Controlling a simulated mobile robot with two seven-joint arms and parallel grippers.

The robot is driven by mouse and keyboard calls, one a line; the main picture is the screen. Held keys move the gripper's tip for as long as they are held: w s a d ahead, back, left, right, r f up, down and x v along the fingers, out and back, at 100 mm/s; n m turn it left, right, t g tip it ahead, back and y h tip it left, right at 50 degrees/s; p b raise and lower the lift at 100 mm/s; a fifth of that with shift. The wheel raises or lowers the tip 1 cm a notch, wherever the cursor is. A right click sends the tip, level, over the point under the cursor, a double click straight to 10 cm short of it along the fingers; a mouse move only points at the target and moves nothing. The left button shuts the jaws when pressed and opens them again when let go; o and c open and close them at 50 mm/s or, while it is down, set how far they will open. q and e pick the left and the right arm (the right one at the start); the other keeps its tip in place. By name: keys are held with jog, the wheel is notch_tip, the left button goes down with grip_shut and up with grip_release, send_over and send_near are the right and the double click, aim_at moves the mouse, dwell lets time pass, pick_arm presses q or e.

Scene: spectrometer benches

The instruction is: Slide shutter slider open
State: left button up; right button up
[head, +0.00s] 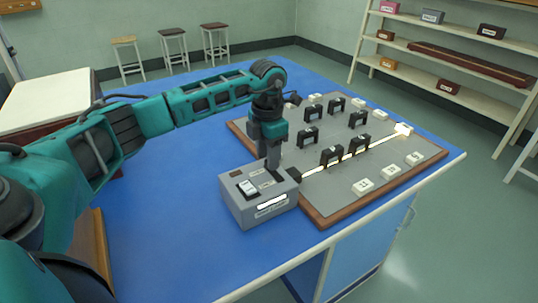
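A grey lamp box (262,212) stands on the blue bench at the near left edge of the optics board. Its top has a white rocker switch (247,187) and small labels, and its front has a pale label strip. My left gripper (272,166) points straight down with its fingertips at the rear right of the box top. I cannot make out the shutter slider; the fingers may hide it. The fingers overlap from this side, so their gap does not show. A bright beam (386,139) runs from the box's dark nozzle (294,174) across the board. My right gripper is out of view.
The wood-edged grey board (425,157) carries several black holders (308,136) and white labelled blocks (363,187). The beam ends at a bright white block (403,129). The blue bench (170,215) is clear left of the box. Shelves (440,50) and stools (173,45) stand beyond.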

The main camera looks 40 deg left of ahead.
pick_arm(q)
jog(key=shift+d, duration=0.1)
notch_tip(320, 180, up, 13)
jog(key=shift+f+p, duration=0.1)
jog(key=shift+p, duration=0.2)
dwell(0.8)
